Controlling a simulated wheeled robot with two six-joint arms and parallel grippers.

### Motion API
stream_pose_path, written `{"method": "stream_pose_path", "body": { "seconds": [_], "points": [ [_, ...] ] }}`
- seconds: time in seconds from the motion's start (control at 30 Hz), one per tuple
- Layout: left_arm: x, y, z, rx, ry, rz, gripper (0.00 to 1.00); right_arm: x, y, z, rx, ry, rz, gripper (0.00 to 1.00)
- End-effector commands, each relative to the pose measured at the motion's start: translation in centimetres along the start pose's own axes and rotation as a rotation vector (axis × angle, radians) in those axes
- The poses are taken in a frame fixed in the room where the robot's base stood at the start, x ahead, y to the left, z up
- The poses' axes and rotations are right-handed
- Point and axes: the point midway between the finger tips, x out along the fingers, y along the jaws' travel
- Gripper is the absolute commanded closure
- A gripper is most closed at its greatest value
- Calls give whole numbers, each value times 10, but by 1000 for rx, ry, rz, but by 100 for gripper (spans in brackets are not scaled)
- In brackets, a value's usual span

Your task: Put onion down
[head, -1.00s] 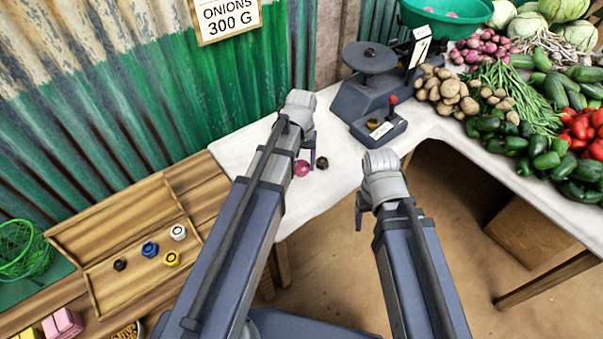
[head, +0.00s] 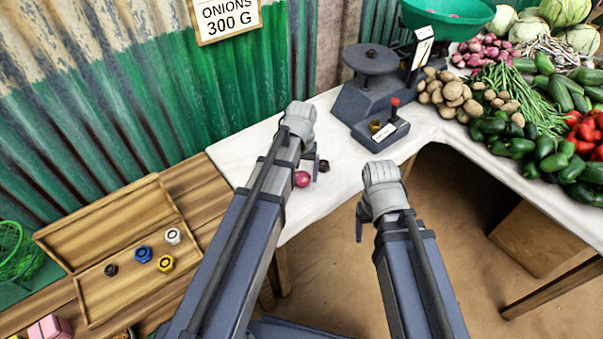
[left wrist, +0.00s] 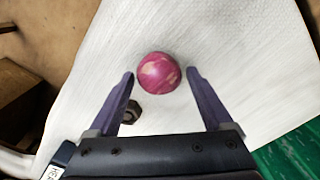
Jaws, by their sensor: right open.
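A red onion (head: 302,179) is at the white tabletop, beside my left arm. My left gripper (head: 312,170) is over the table, partly hidden by its own arm. In the left wrist view the onion (left wrist: 159,72) is between the tips of my left gripper (left wrist: 160,74), with a gap on both sides. The fingers are spread and do not grip it. My right gripper (head: 360,222) is open and empty, off the table's front edge.
A dark hex weight (head: 323,166) is close to the onion; it also shows by a finger in the left wrist view (left wrist: 131,111). The scale (head: 372,95) stands behind. Vegetables fill the right side. A wooden tray (head: 110,232) with several weights is at left.

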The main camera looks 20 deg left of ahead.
Motion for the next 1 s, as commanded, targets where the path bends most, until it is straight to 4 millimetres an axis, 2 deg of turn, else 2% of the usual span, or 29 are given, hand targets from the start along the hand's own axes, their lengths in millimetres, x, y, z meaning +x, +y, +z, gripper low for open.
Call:
{"method": "stream_pose_path", "body": {
  "seconds": [0.1, 0.37, 0.57, 0.77, 1.0],
  "points": [
    [0, 0, 0, 0, 0, 0, 4, 0, 0, 0, 0, 0, 0, 31],
    [-1, 0, 0, 0, 0, 0, 4, -1, 0, 0, 0, 0, 0, 31],
    [-10, 0, 0, 0, 0, 0, 4, -10, 1, 1, 0, 0, 0, 31],
    [-31, 0, 0, 0, 0, 0, 4, -31, 3, 2, 0, 0, 0, 31],
    [-67, 0, 0, 0, 0, 0, 4, -67, 6, 4, 1, 0, 0, 31]
  ]
}}
